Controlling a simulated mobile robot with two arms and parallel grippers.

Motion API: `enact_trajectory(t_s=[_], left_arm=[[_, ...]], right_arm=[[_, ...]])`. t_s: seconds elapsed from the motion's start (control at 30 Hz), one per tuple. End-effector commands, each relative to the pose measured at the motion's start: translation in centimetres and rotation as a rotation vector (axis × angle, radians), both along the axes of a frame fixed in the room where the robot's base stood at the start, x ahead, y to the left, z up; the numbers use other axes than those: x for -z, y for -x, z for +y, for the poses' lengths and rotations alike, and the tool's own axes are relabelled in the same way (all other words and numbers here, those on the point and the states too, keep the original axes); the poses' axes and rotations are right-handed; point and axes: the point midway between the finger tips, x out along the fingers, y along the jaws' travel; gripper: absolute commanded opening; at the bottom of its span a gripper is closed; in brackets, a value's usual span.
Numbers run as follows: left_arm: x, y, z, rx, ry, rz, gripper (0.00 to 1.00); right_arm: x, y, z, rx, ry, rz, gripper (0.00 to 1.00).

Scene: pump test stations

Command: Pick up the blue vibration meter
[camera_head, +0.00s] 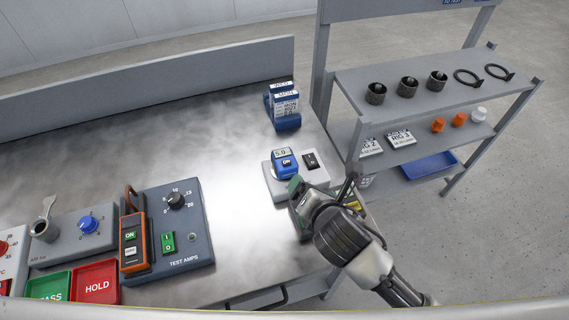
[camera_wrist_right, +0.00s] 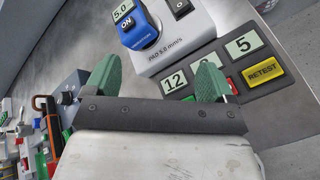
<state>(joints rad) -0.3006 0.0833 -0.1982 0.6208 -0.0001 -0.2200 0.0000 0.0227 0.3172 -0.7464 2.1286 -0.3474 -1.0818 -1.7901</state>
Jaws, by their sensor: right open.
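The blue vibration meter (camera_head: 285,164) sits on a light grey pad box near the bench's right end. Its display reads 5.0, and it also shows at the top of the right wrist view (camera_wrist_right: 138,25). My right gripper (camera_head: 297,187) is just in front of the pad box, close to the meter but not around it. In the wrist view the green fingers of my right gripper (camera_wrist_right: 155,75) are spread apart with nothing between them. My left gripper is not in view.
The pad box (camera_head: 312,182) carries a black switch (camera_head: 311,160). A panel with number displays and a yellow RETEST button (camera_wrist_right: 262,72) is beside it. A blue card holder (camera_head: 288,122) stands behind. A TEST AMPS box (camera_head: 190,250) is left, with bare bench between. A shelf rack (camera_head: 425,85) stands right.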

Motion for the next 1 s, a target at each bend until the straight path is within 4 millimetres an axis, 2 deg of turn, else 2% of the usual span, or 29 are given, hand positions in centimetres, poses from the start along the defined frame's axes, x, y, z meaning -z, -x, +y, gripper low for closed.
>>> enact_trajectory(t_s=[0.1,0.2,0.3,0.6,0.83,1.0], left_arm=[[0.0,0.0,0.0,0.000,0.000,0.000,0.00],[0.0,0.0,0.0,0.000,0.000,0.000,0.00],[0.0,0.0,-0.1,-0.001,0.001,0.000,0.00],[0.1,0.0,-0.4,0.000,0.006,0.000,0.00],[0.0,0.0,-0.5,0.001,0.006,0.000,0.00],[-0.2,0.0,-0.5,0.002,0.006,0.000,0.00]], right_arm=[[-0.9,-1.3,1.8,-0.214,0.274,-0.161,0.85],[-1.2,-1.7,2.8,-0.323,0.431,-0.249,0.85],[-1.3,-2.2,3.3,-0.378,0.515,-0.295,0.85],[0.4,-6.0,4.7,-0.391,0.539,-0.307,0.85],[1.1,-7.6,5.1,-0.391,0.535,-0.306,0.85],[2.2,-9.8,5.6,-0.390,0.534,-0.303,0.85]])
